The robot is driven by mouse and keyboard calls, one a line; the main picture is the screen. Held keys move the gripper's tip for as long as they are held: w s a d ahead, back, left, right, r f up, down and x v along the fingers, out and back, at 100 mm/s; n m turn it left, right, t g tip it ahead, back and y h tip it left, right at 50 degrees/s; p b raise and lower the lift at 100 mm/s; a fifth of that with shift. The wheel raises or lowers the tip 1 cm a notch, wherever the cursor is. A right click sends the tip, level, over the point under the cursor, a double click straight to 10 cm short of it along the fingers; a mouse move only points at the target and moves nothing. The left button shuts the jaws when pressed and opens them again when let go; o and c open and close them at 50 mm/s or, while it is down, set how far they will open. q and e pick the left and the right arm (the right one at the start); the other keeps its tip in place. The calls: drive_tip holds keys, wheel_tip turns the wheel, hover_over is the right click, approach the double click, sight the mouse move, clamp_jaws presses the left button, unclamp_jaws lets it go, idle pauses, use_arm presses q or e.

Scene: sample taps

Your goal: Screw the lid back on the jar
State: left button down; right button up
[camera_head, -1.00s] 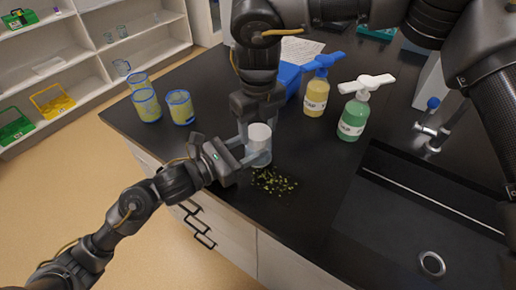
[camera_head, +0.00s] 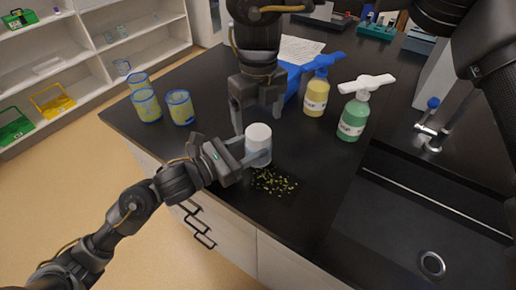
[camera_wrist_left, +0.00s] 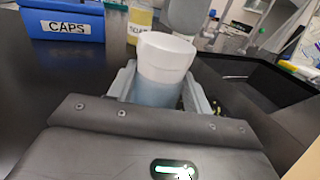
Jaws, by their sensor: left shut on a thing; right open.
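The jar (camera_head: 258,152) stands upright near the front edge of the dark bench, with a white lid (camera_head: 259,132) on its top. My left gripper (camera_head: 254,160) is shut on the jar's body from the left. In the left wrist view the jar (camera_wrist_left: 157,92) sits between the two fingers, and the white lid (camera_wrist_left: 166,52) covers its mouth. I cannot tell how tightly the lid sits. My right gripper (camera_head: 257,118) is open and empty, pointing down just behind and above the lid, apart from it.
Green bits (camera_head: 273,182) lie beside the jar. A blue CAPS box (camera_wrist_left: 62,22), a yellow pump bottle (camera_head: 315,95) and a green pump bottle (camera_head: 353,118) stand behind. Several yellow-blue cups (camera_head: 147,105) stand at left. A sink (camera_head: 415,225) is at right.

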wheel_tip(320, 180, up, 8)
drive_tip(key=shift+r, duration=0.2)
use_arm(q)
drive_tip(key=c, duration=0.6)
unclamp_jaws()
drive_tip(key=shift+o, duration=0.2)
drive_tip(key=b+v, duration=0.2)
drive_tip(key=v, duration=0.8)
drive_tip(key=shift+s+f+b, duration=0.1)
drive_tip(key=shift+b, duration=0.3)
drive_tip(key=shift+s+a, duration=0.25)
drive_tip(key=shift+a, duration=0.05)
use_arm(e)
drive_tip(key=shift+f, duration=1.45)
drive_tip(key=shift+s, duration=0.1)
